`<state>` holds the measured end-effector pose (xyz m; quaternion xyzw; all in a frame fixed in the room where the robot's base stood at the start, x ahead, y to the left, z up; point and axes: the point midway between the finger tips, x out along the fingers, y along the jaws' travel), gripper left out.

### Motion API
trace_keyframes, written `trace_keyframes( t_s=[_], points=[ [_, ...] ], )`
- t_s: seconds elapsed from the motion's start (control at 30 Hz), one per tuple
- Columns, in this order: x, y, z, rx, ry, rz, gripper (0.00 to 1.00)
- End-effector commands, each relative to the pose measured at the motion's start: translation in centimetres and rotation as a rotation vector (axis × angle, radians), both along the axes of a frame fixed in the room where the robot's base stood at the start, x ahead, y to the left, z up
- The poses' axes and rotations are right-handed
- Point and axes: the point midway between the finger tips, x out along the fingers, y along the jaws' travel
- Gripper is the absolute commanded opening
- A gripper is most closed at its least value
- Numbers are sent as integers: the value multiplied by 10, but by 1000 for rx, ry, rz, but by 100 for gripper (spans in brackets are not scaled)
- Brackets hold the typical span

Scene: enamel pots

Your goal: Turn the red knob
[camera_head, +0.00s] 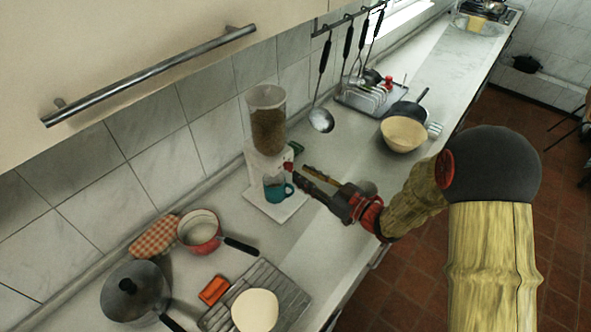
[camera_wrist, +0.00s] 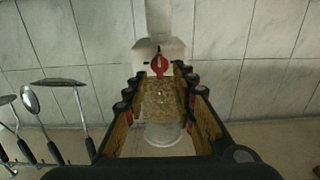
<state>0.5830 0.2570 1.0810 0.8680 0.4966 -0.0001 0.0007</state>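The red knob (camera_wrist: 159,65) is on the front of a white dispenser (camera_wrist: 163,48), which appears upside down in the wrist view. The dispenser's clear hopper (camera_head: 267,127) holds brown grains. In the head view the knob (camera_head: 288,165) is small and partly hidden by my fingertips. My gripper (camera_head: 297,171) is open in front of the dispenser. In the wrist view its fingertips (camera_wrist: 160,76) are apart, one on each side of the knob. I cannot tell whether they touch it.
A teal mug (camera_head: 274,190) stands on the dispenser's base beneath the knob. A red pot (camera_head: 200,232), an orange block (camera_head: 213,290) and a lidded dark pan (camera_head: 134,291) are at front left. A cream bowl (camera_head: 403,136) and a dish rack (camera_head: 372,98) are farther back. Ladles (camera_head: 321,118) hang by the wall.

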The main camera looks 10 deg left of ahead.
Motion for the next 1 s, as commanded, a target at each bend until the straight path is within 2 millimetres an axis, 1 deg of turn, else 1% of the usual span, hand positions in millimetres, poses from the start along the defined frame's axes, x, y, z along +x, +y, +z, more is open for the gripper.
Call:
trace_keyframes(
  t_s=[0.03, 0.1, 0.3, 0.63, 1.0],
  points=[
    [4, 8, -1, -1, -1, 2, 26],
    [9, 17, -1, 1, -1, 2, 26],
    [19, 33, 0, 0, 0, 0, 26],
    [21, 36, 0, 1, -1, -1, 26],
    [21, 36, 0, 1, 1, -1, 6]
  ],
)
